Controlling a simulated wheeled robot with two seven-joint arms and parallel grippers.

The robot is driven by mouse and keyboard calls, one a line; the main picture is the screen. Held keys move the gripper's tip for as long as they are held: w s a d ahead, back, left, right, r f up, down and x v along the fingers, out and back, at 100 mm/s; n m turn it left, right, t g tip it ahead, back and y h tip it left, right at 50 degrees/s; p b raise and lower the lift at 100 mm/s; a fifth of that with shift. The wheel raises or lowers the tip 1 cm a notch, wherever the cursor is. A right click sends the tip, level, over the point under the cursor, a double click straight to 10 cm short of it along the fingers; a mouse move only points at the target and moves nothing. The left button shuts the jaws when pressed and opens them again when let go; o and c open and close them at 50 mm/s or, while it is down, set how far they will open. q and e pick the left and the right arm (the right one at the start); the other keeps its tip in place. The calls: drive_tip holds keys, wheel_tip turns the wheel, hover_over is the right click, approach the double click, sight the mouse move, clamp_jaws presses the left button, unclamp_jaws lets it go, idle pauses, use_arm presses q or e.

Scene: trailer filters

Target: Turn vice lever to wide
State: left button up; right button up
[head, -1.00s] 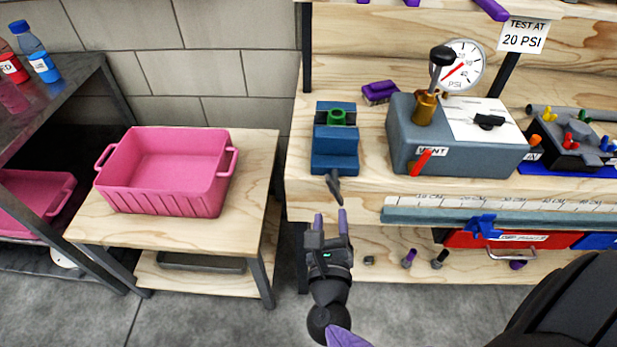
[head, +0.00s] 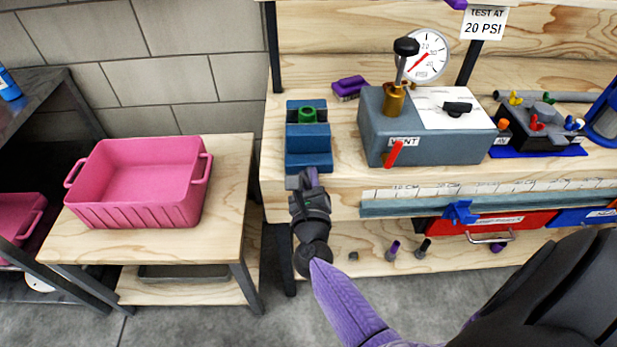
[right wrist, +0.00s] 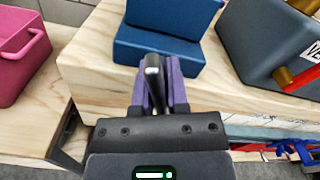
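The blue vice (head: 308,150) stands at the left end of the wooden workbench, with a green piece (head: 307,114) in its top. Its dark lever hangs at the front, mostly hidden by my right gripper in the head view. In the right wrist view the metal lever (right wrist: 153,78) lies between the purple fingers of my right gripper (right wrist: 161,88), in front of the blue vice body (right wrist: 160,45). The fingers look closed around the lever, with little gap. My left gripper is not in view.
A grey test box (head: 425,140) with a gauge and red vent lever stands right of the vice. A purple block (head: 349,87) lies behind. A pink bin (head: 140,185) sits on a low table to the left. A ruler rail (head: 480,200) runs along the bench front.

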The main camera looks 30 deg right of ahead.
clamp_jaws()
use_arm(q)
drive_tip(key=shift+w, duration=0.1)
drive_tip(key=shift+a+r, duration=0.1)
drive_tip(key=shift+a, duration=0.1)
